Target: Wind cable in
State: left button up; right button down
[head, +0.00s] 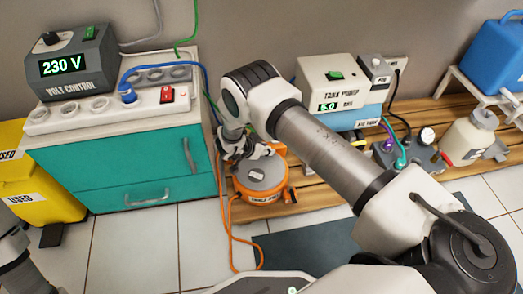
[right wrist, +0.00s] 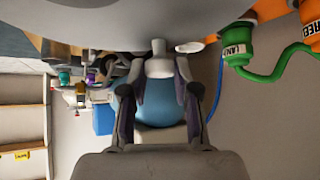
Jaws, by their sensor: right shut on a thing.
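An orange cable reel (head: 265,196) with a grey top sits on the wooden slatted bench, right of the teal cabinet. An orange cable (head: 229,222) hangs from its left side and runs down to the floor. My right gripper (head: 250,152) is at the top of the reel, shut on the crank knob; the arm and fingers partly hide it in the head view. In the right wrist view the fingers (right wrist: 159,85) stand on both sides of the pale knob (right wrist: 159,68). My left gripper is out of view; only part of the left arm shows at the lower left.
A volt control box (head: 72,62) reading 230 V and a power strip (head: 60,119) with a blue plug stand on the teal cabinet (head: 120,172). A tank pump (head: 330,82), hoses and bottles (head: 468,137) occupy the bench to the right. A yellow bin (head: 45,190) stands left.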

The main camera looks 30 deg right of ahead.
jog(key=shift+s+d+m+g+b, duration=0.2)
jog(key=shift+m+g, duration=0.25)
jog(key=shift+m, duration=0.1)
jog(key=shift+s+d+m+g+b, duration=0.15)
jog(key=shift+s+m+g, duration=0.05)
jog(key=shift+m+g, duration=0.3)
jog(key=c, duration=0.9)
grip_release()
notch_tip(320, 180, up, 10)
